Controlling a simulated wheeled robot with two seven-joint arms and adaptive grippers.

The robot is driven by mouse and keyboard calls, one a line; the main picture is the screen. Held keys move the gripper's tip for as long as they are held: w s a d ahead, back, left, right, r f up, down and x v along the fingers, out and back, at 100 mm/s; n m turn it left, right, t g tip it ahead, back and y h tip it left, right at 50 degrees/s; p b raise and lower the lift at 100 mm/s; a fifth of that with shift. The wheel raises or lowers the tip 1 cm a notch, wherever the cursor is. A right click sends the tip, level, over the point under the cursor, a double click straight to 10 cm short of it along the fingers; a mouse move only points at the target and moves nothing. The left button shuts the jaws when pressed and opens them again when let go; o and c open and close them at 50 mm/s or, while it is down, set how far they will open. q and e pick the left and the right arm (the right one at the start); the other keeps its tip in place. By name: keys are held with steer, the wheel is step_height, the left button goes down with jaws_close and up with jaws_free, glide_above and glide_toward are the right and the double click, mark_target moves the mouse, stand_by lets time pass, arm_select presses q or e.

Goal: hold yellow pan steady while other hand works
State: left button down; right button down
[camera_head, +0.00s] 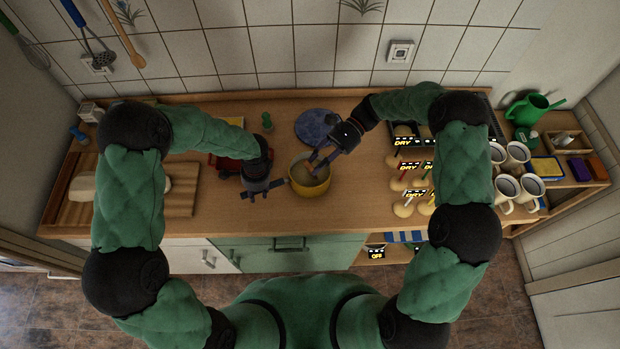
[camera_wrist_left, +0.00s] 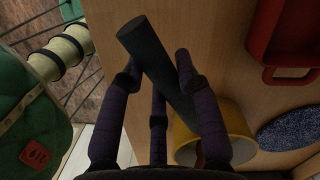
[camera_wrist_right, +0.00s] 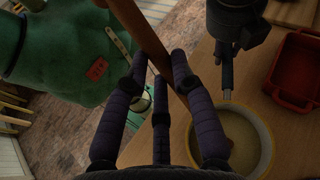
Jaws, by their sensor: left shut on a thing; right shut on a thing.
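The yellow pan (camera_head: 310,191) stands on the wooden counter at the middle of the head view, with a pale brown content inside. My left gripper (camera_head: 262,188) is left of the pan, shut on its dark handle (camera_wrist_left: 150,55). The pan's yellow wall shows in the left wrist view (camera_wrist_left: 240,148). My right gripper (camera_head: 332,146) is above and right of the pan, shut on a brown wooden utensil (camera_wrist_right: 145,38). The utensil slants down to the pan in the head view; its lower end is partly hidden by fingers in the right wrist view.
A blue speckled round mat (camera_head: 315,126) lies behind the pan. A red dish (camera_wrist_right: 300,75) is behind my left gripper. Wooden utensils with "DRY" signs (camera_head: 411,165) and several mugs (camera_head: 508,187) stand right. A ribbed board (camera_head: 180,190) lies left.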

arm_select(q)
steer(key=c, duration=0.8)
jaws_free()
arm_select(e)
step_height(320, 180, up, 8)
arm_select(q)
steer(key=r, duration=0.4)
steer(key=d+r, duration=0.1)
steer(key=r, duration=0.7)
steer(key=shift+w+d, duration=0.2)
steer(key=shift+w, duration=0.1)
steer(key=shift+f, duration=0.1)
